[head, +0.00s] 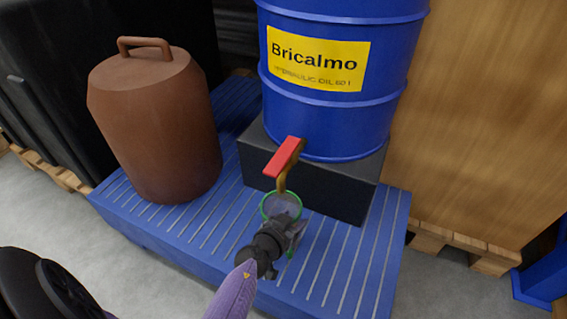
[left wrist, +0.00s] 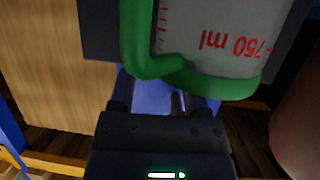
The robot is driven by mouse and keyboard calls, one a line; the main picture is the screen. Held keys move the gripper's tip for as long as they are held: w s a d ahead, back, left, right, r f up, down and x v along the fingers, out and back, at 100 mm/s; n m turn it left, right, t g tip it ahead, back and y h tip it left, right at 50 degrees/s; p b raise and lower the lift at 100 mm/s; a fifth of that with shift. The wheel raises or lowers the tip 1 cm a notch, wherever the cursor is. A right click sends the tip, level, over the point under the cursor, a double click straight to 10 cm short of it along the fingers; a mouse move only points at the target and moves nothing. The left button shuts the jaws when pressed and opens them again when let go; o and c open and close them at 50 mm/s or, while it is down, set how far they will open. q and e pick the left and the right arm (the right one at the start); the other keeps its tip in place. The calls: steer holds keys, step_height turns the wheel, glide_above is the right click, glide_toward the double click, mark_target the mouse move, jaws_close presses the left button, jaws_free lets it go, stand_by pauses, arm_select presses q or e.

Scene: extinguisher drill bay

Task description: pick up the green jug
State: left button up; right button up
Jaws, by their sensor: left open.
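The green jug (head: 283,206) is clear with a green rim and stands upright on the blue slatted platform, below the red-levered tap. My left gripper (head: 280,238) is at the jug's near side and hides most of its body in the head view. My right gripper is in neither view.
A blue drum (head: 335,105) stands on a black block (head: 325,185), its red tap lever (head: 284,157) sticking out above the jug. A brown lidded can (head: 155,125) stands left on the slatted platform (head: 340,265). A large wooden crate (head: 480,120) is at right.

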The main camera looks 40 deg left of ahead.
arm_select(q)
steer(key=shift+c, duration=0.3)
jaws_close()
steer(key=shift+s+f, duration=0.1)
steer(key=shift+f, duration=0.1)
stand_by(1.0)
